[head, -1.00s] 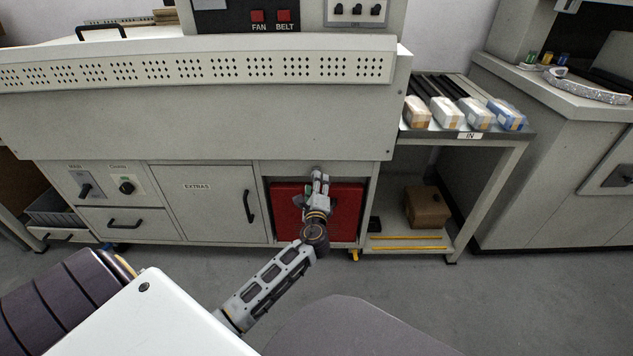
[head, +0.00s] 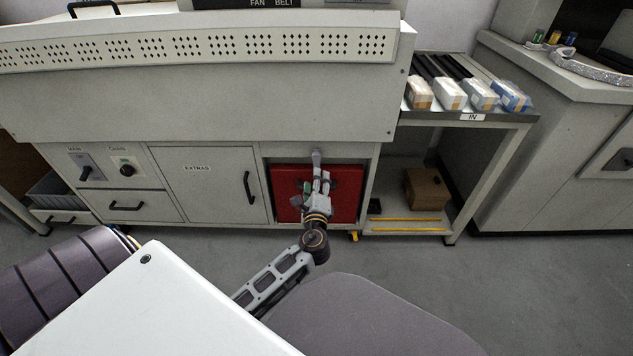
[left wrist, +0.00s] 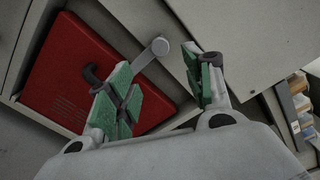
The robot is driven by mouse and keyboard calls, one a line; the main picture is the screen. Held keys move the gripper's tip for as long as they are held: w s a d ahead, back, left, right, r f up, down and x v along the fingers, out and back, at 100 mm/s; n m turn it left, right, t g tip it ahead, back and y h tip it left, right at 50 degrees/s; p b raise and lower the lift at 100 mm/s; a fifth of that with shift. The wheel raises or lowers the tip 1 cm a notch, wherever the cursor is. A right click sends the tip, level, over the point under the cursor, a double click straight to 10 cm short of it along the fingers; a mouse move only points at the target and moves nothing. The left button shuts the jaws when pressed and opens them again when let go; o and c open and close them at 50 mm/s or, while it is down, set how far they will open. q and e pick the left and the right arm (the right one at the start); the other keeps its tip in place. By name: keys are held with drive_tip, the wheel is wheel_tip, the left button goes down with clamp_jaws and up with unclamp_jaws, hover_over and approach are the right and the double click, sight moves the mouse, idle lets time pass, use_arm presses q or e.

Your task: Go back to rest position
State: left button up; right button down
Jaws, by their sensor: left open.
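My left gripper (head: 317,183) is in front of a red panel (head: 347,196) set in a cabinet opening. In the left wrist view its green-padded fingers (left wrist: 168,85) are spread apart with nothing between the pads. A grey round-ended lever (head: 316,158) shows at the top of the red panel; in the left wrist view the lever (left wrist: 152,53) lies beyond the fingers. Whether they touch it I cannot tell. A dark handle (left wrist: 92,73) on the red panel (left wrist: 70,65) is partly behind a finger. My right gripper is not in view.
The large grey machine (head: 200,110) stands close ahead, with an EXTRAS door (head: 205,190) left of the opening. A side rack (head: 470,116) holds several wrapped packages; a brown box (head: 427,188) sits below. Grey floor (head: 530,290) is clear at lower right.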

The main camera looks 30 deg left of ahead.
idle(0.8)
